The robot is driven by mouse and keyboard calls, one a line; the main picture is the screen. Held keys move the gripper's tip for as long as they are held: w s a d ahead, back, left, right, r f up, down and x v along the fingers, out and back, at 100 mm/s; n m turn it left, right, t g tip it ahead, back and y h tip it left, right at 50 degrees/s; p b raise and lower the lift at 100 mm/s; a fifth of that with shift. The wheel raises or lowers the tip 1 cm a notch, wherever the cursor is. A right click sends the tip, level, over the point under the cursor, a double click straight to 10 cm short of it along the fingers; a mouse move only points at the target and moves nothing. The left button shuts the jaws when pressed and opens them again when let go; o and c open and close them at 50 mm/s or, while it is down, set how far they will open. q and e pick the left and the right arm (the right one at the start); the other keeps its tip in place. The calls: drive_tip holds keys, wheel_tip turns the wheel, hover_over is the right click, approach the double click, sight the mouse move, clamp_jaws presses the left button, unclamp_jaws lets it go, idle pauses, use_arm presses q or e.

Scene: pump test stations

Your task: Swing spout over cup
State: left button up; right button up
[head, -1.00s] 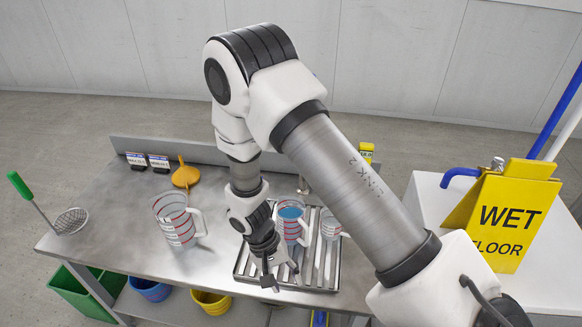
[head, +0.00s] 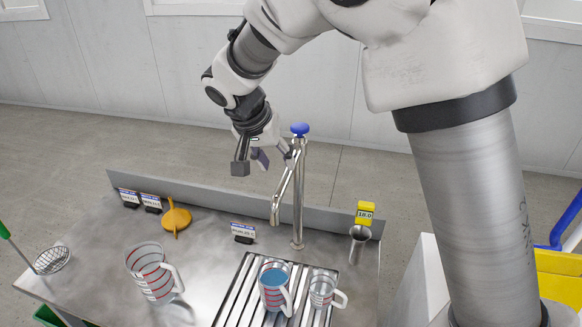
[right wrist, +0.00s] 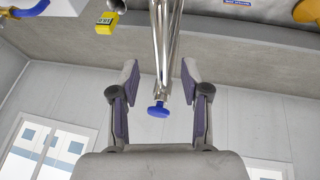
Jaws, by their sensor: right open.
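A metal tap has an upright post (head: 299,195), a blue knob (head: 300,129) on top and a slanting spout (head: 276,205) whose tip hangs toward the front left. A cup of blue liquid (head: 275,287) and a smaller clear cup (head: 322,290) stand on the slatted drip grate in front of the tap. My right gripper (head: 262,160) is open and empty beside the upper tap. In the right wrist view, the tap's pipes (right wrist: 166,50) and blue knob (right wrist: 158,109) show between the spread fingers (right wrist: 160,78); contact cannot be told. My left gripper is out of view.
A larger red-striped jug (head: 152,275) stands left of the grate (head: 240,290). A strainer (head: 52,260) is at far left.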

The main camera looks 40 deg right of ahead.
sight(286, 175)
drive_tip(key=x, duration=0.5)
drive_tip(key=shift+w+d+f+p, duration=0.1)
drive_tip(key=shift+d+f+p, duration=0.05)
drive_tip(key=shift+f+p, duration=0.2)
drive_tip(key=shift+d+f, duration=0.15)
drive_tip(key=shift+d, duration=0.15)
drive_tip(key=shift+a+r, duration=0.25)
drive_tip(key=shift+a, duration=0.3)
drive_tip(key=shift+c, duration=0.7)
drive_tip(key=shift+a+r, duration=0.1)
drive_tip(key=shift+a, duration=0.15)
drive_tip(key=c, duration=0.5)
drive_tip(key=shift+s, duration=0.2)
clamp_jaws()
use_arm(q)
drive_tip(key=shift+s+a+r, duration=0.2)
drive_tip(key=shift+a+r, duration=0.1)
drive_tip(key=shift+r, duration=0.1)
use_arm(e)
drive_tip(key=shift+d, duration=0.15)
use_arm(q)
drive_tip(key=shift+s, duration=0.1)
